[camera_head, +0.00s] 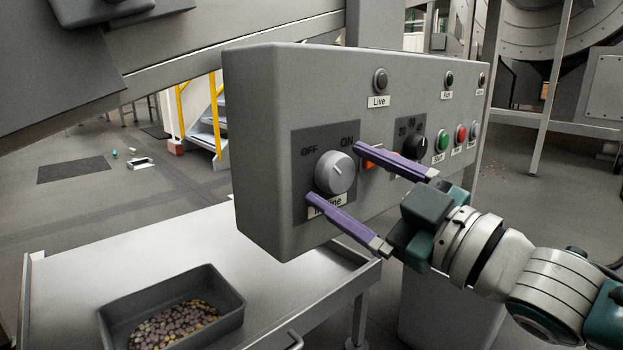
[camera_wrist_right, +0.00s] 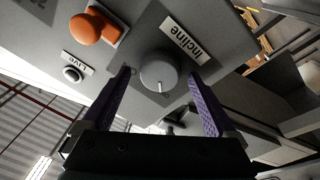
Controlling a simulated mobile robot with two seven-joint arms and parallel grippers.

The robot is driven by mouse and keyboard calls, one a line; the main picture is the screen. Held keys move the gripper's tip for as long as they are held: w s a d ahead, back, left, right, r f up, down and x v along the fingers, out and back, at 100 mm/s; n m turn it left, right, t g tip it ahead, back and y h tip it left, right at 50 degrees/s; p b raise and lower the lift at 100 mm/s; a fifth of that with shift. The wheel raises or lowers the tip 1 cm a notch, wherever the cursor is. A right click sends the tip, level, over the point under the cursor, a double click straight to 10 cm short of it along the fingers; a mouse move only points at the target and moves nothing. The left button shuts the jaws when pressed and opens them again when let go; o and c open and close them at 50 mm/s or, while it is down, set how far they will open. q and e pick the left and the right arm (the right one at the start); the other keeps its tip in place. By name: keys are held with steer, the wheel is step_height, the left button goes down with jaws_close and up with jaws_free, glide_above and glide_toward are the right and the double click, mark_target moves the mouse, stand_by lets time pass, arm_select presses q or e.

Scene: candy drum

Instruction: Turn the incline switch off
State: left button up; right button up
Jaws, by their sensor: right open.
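The incline switch (camera_head: 335,173) is a round grey knob on a dark plate on the front of the grey control box. OFF is printed at its upper left and ON at its upper right; the label below is partly covered by a finger. Its pale mark seems to point up toward the ON side. My right gripper (camera_head: 334,172) is open, with one purple finger at the knob's upper right and one at its lower left. In the right wrist view the knob (camera_wrist_right: 158,72) sits between the spread fingers (camera_wrist_right: 159,75), with gaps on both sides. My left gripper is not in view.
An orange switch (camera_head: 369,160) is close beside the upper finger. A black dial (camera_head: 414,145) and several push buttons (camera_head: 440,143) are farther right on the box. Below is a table (camera_head: 190,240) bearing a dark tray (camera_head: 222,318) of candies.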

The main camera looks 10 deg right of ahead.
steer(key=shift+s+d, duration=0.25)
steer(key=shift+s, duration=0.1)
steer(key=p+v, duration=0.3)
steer(key=v, duration=0.6)
steer(key=shift+s, duration=0.1)
